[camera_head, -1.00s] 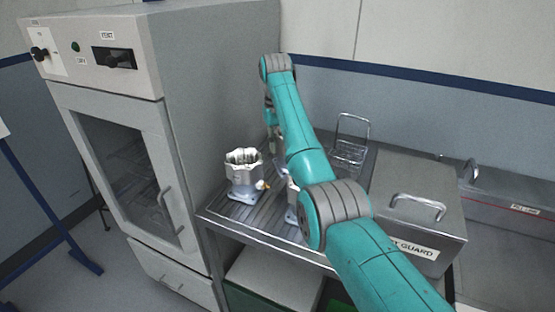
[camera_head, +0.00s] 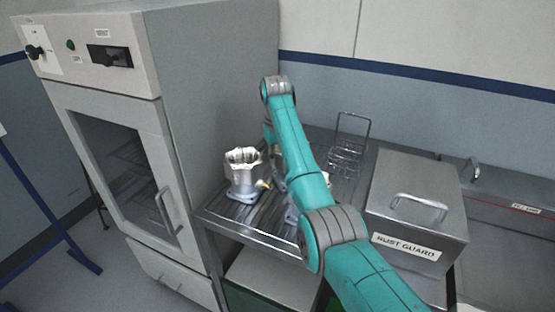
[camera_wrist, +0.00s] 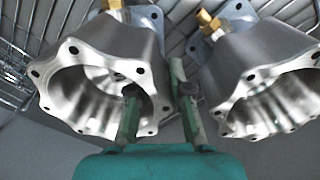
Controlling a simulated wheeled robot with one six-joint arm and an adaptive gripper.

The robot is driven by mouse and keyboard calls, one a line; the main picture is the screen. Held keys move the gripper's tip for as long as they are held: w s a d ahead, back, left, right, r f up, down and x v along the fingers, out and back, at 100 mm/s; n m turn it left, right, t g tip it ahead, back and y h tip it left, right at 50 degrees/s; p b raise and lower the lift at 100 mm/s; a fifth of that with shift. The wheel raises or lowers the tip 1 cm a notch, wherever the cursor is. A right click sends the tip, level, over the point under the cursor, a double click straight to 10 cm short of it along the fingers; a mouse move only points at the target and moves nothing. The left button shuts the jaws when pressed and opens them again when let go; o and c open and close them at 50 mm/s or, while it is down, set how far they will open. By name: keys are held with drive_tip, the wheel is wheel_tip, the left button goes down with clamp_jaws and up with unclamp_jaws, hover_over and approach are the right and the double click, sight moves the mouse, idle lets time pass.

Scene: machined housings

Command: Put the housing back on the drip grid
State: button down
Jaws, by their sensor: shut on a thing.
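Two silver machined housings with scalloped, bolt-holed rims and brass fittings show in the wrist view. My gripper (camera_wrist: 158,95) is shut on the wall of the left housing (camera_wrist: 120,50), one finger inside its bore and one outside, between the two housings. The right housing (camera_wrist: 265,80) stands close beside the outer finger. In the head view, one housing (camera_head: 243,172) stands upright on the slatted drip grid (camera_head: 225,218) at the left. My arm hides my gripper and most of the other metal parts there. I cannot tell whether the held housing touches the grid.
A wire basket (camera_head: 347,155) stands at the back right of the grid. A lidded metal box labelled RUST GUARD (camera_head: 415,210) is to the right. A tall oven cabinet (camera_head: 215,100) borders the left side.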

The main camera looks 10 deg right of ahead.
drive_tip(key=c, duration=1.1)
unclamp_jaws()
drive_tip(key=shift+f, duration=0.1)
wheel_tip(320, 180, up, 12)
drive_tip(key=shift+a+r, duration=0.15)
